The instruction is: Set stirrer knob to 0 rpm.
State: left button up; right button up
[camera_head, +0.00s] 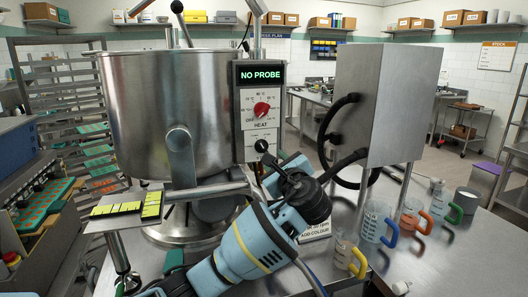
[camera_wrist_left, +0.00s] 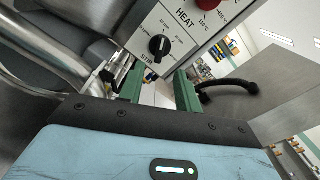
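The black stirrer knob (camera_wrist_left: 159,45) sits on the white dial panel below the word HEAT in the left wrist view, with a light pointer mark on it. In the head view the knob (camera_head: 261,146) shows below the red heat knob (camera_head: 261,109). The small scale print around it is too small to read surely. My left gripper (camera_wrist_left: 160,74) has its two green fingers apart with nothing between them. The fingertips are just below the knob in the wrist view, apart from it as far as I can tell.
The steel kettle (camera_head: 165,110) stands left of the panel, whose display reads NO PROBE (camera_head: 260,74). A steel box (camera_head: 388,95) with black hoses stands right. Several handled beakers (camera_head: 371,222) stand on the table at right. A tray with yellow pieces (camera_head: 122,213) is at left.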

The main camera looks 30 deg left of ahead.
aim_at(265, 150)
pick_arm(q)
jog(key=shift+x, duration=3.9)
jog(key=shift+d, duration=0.1)
jog(key=shift+c, duration=0.4)
grip_shut()
